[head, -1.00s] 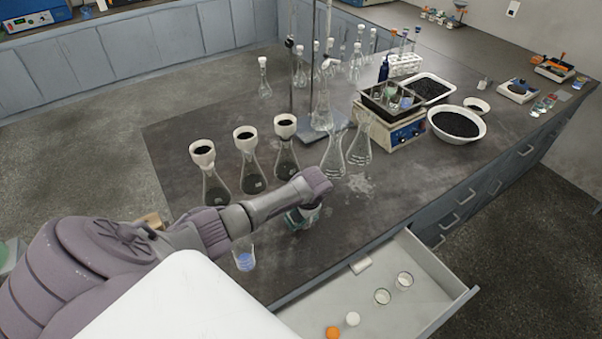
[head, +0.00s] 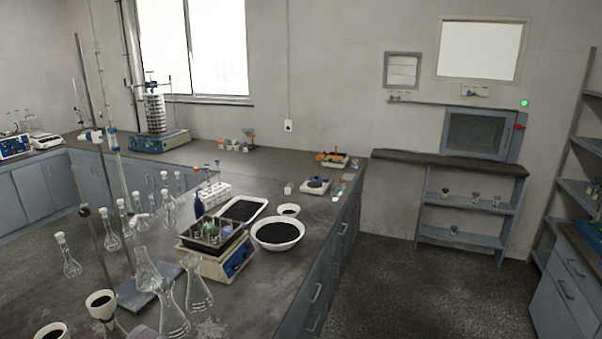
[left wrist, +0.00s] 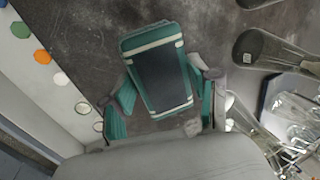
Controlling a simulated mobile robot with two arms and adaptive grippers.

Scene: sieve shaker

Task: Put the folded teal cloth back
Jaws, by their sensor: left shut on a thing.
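In the left wrist view the folded teal cloth (left wrist: 156,70) shows as a teal block with cream bands and a dark middle panel. My left gripper (left wrist: 160,92) is shut on it, with one finger on each side. The dark bench top lies behind the cloth; I cannot tell how far the cloth is above it. In the head view neither the cloth nor the gripper shows. My right gripper is in no view.
In the head view, flasks (head: 170,310), a shaker (head: 218,250) and a white bowl (head: 277,234) of black grains crowd the bench (head: 300,155).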

